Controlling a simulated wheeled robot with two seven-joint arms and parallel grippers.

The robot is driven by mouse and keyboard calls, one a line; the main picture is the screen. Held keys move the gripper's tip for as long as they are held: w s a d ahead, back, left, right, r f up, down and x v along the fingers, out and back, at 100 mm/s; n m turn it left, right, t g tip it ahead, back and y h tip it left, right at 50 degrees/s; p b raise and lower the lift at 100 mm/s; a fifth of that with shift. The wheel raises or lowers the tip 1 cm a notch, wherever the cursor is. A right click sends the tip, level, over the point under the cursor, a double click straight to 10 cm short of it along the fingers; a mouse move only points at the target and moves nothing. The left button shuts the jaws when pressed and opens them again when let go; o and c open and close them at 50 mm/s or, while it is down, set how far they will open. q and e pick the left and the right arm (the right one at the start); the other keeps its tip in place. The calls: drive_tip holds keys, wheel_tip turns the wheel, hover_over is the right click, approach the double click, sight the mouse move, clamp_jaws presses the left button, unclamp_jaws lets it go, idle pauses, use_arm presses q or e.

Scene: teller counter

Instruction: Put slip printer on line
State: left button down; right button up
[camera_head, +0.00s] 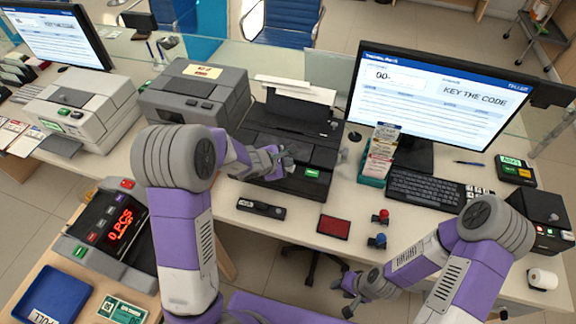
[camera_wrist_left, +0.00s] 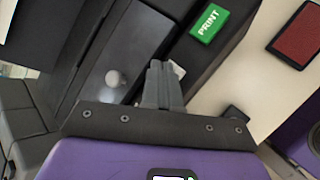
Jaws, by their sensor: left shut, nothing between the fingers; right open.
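The slip printer (camera_head: 297,140) is a black machine in the middle of the counter, with white paper standing at its back and a green button at its front right. In the left wrist view the green button (camera_wrist_left: 209,23) reads PRINT. My left gripper (camera_head: 281,160) is over the printer's front left part, shut and empty. In the left wrist view its closed fingers (camera_wrist_left: 162,84) point at the printer's dark front, beside a round grey knob (camera_wrist_left: 114,79); I cannot tell whether they touch. My right gripper (camera_head: 348,296) is open and empty, low in front of the counter's edge.
A monitor (camera_head: 438,95) and keyboard (camera_head: 428,188) stand to the right of the printer. A red pad (camera_head: 333,227), small stamps (camera_head: 379,217) and a black device (camera_head: 261,208) lie along the front edge. Grey machines (camera_head: 195,92) crowd the left.

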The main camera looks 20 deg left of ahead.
use_arm(q)
drive_tip(key=shift+r, duration=0.6)
drive_tip(key=shift+r+p, duration=0.1)
drive_tip(key=shift+p, duration=0.2)
wheel_tip(320, 180, up, 5)
drive_tip(key=p, duration=0.3)
drive_tip(key=shift+p, duration=0.3)
